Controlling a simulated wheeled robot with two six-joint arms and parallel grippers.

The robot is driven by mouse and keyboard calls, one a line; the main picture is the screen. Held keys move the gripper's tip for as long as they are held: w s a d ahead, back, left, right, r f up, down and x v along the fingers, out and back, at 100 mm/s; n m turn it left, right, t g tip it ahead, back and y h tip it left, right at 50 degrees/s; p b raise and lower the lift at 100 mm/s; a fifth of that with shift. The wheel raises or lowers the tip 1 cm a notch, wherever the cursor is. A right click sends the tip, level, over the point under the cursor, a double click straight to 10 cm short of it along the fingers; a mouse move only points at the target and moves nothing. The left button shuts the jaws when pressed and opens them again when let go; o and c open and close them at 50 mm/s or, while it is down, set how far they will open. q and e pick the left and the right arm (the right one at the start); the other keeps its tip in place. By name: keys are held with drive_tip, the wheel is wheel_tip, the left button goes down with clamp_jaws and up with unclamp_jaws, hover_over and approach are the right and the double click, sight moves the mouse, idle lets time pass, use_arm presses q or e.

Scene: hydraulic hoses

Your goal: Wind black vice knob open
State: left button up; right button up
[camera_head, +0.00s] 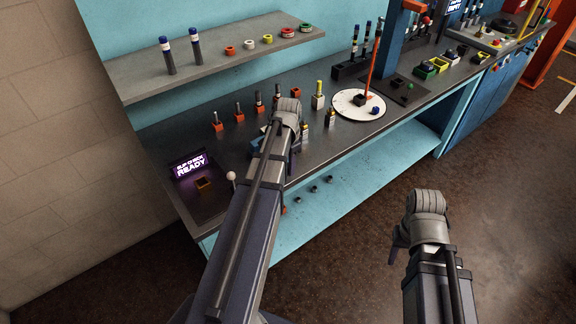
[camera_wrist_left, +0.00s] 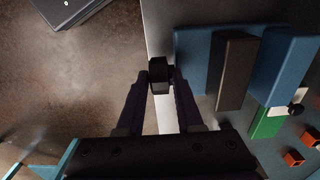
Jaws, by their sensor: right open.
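The blue vice (camera_wrist_left: 195,62) is on the bench in the left wrist view, with a dark brown block (camera_wrist_left: 235,72) between its blue jaws. Its black knob (camera_wrist_left: 160,75) sticks out past the bench's front edge. My left gripper (camera_wrist_left: 161,82) has one fingertip on each side of the knob, apparently touching it. In the head view my left gripper (camera_head: 297,150) is mostly hidden behind its wrist; only a bit of the blue vice (camera_head: 257,138) shows and the knob is hidden. My right gripper (camera_head: 400,244) is open over the floor, right of the bench, mostly hidden by its wrist.
The bench (camera_head: 215,150) has a lit READY screen (camera_head: 188,166), orange holders with pins, a white round plate (camera_head: 347,104) and a blue post (camera_head: 388,45). A grey shelf (camera_head: 215,62) hangs above. Open floor lies in front of the bench.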

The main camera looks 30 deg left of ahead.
use_arm(q)
clamp_jaws()
drive_tip(key=shift+s, duration=0.15)
drive_tip(key=shift+s+f+t, duration=0.1)
drive_tip(key=shift+s+t, duration=0.1)
drive_tip(key=shift+t, duration=0.4)
drive_tip(key=shift+s+f+t+h+b, duration=0.15)
drive_tip(key=shift+s+t+h+b, duration=0.1)
drive_tip(key=shift+t+h+b, duration=0.6)
drive_tip(key=shift+s+a+f+t+h+b, duration=0.1)
drive_tip(key=shift+t+h+b, duration=0.05)
drive_tip(key=shift+t+b, duration=0.45)
drive_tip(key=shift+a+t+h+b, duration=0.1)
drive_tip(key=shift+t+b, duration=0.25)
drive_tip(key=shift+t, duration=0.3)
drive_tip(key=shift+t+h+b, duration=0.3)
drive_tip(key=shift+t+b, duration=0.2)
